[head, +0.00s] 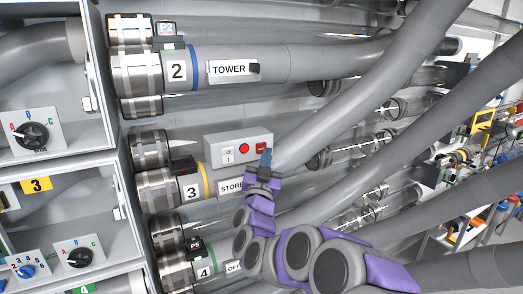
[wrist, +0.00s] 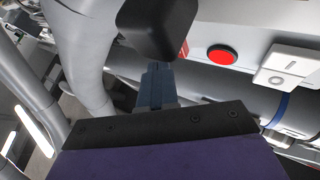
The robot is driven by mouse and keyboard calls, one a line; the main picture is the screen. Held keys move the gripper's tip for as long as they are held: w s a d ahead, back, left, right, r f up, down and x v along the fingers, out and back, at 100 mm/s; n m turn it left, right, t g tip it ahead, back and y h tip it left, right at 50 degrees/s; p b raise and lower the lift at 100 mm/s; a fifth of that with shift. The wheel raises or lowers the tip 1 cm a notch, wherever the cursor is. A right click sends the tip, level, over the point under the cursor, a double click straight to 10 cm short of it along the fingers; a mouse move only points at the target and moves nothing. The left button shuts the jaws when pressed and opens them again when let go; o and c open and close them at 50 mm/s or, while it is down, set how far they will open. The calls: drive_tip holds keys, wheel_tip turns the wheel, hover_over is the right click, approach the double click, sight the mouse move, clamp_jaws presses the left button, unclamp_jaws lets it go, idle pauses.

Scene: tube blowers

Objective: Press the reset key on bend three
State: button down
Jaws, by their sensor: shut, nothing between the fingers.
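The tube numbered 3 (head: 193,191), with a yellow band and a partly covered "STORE" label, runs across the middle of the head view. A light grey control box (head: 214,152) sits just above it. The box bears a white rocker switch (head: 228,155), a round red button (head: 244,149) and a small dark red part (head: 261,147) at its right. The red button (wrist: 221,55) and white switch (wrist: 283,65) also show in the wrist view. No reset lettering is readable. My gripper (head: 266,157) is shut and empty, its blue-grey fingertips in front of the box's right end. Contact cannot be told.
A thick grey bent pipe (head: 340,107) rises just right of the box. Tube 2 (head: 177,71), labelled "TOWER", runs above and tube 4 (head: 206,270) below. Open grey cabinets with rotary dials (head: 31,134) stand at left. Shelves of tools are at far right.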

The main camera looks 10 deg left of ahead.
drive_tip(key=shift+w+a+r+p, duration=0.1)
drive_tip(key=shift+w+a+p, duration=0.1)
drive_tip(key=shift+w+p, duration=0.15)
drive_tip(key=shift+w+a, duration=0.2)
drive_tip(key=shift+w, duration=0.05)
idle(1.1)
drive_tip(key=shift+d, duration=0.1)
drive_tip(key=shift+s+d, duration=0.4)
drive_tip(key=shift+s, duration=0.25)
drive_tip(key=s+d, duration=0.2)
drive_tip(key=s, duration=0.2)
drive_tip(key=shift+s+d, duration=0.1)
drive_tip(key=shift+d, duration=0.3)
